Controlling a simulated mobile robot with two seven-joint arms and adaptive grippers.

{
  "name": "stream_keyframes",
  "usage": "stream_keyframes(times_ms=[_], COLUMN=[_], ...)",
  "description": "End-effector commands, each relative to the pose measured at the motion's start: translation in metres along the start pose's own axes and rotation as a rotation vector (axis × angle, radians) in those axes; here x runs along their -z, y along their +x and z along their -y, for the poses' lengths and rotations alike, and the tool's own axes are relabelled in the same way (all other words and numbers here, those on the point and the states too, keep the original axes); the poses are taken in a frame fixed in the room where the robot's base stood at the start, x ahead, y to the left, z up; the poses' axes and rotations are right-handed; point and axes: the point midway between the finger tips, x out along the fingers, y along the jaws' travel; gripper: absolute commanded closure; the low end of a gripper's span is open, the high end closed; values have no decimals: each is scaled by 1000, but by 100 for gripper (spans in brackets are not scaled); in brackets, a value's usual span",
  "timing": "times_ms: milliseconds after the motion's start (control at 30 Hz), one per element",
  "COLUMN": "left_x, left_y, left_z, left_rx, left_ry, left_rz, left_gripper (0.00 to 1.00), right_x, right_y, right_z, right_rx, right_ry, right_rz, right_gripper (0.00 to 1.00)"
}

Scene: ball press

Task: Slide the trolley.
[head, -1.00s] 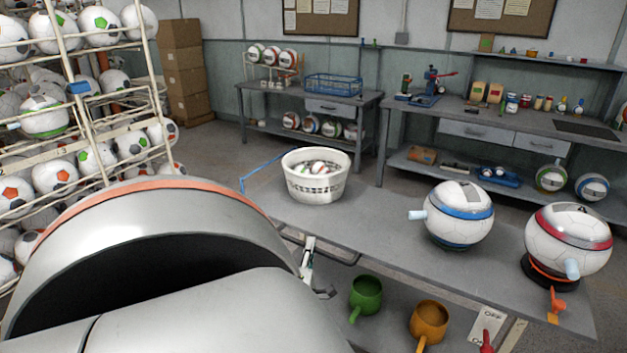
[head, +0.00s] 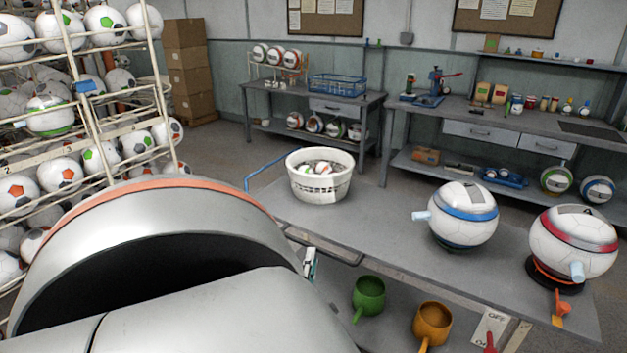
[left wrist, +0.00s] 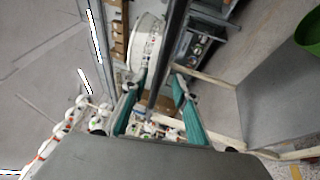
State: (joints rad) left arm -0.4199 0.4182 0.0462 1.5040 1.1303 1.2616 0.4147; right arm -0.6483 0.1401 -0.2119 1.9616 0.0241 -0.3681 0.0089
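A grey bench-like unit (head: 385,222) with a blue bent handle (head: 262,165) at its far left end looks like the trolley; I cannot confirm this. My left arm covers much of the lower left of the head view. Only a small part of my left gripper (head: 310,262) shows there, beside the bench's front edge. In the left wrist view, the two teal fingers of my left gripper (left wrist: 160,112) stand apart. A dark bar (left wrist: 172,50) runs between them in the picture; I cannot tell whether they touch it. My right gripper is not in view.
A white basket (head: 318,187) of small items and two ball-shaped machines, blue-banded (head: 463,225) and red-banded (head: 570,240), stand on the bench. Green (head: 368,293) and orange (head: 432,318) cups are in front, lower down. A ball rack (head: 85,100) stands at left. Floor behind the bench is open.

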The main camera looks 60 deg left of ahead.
Motion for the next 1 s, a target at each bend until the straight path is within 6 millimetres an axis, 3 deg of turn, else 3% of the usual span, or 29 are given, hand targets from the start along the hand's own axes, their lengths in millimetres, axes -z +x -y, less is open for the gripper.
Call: stream_keyframes(times_ms=[200, 400, 1000], left_x=[1, 0, 0], left_y=[-43, -63, -68], left_z=[0, 0, 0], left_rx=[2, -1, -1], left_ry=[0, 1, 1], left_rz=[-3, -1, -1], left_gripper=[71, 71, 71], right_x=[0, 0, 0], right_y=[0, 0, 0], right_z=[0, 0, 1], right_rx=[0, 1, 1], right_ry=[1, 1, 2], right_rz=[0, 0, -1], right_gripper=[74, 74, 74])
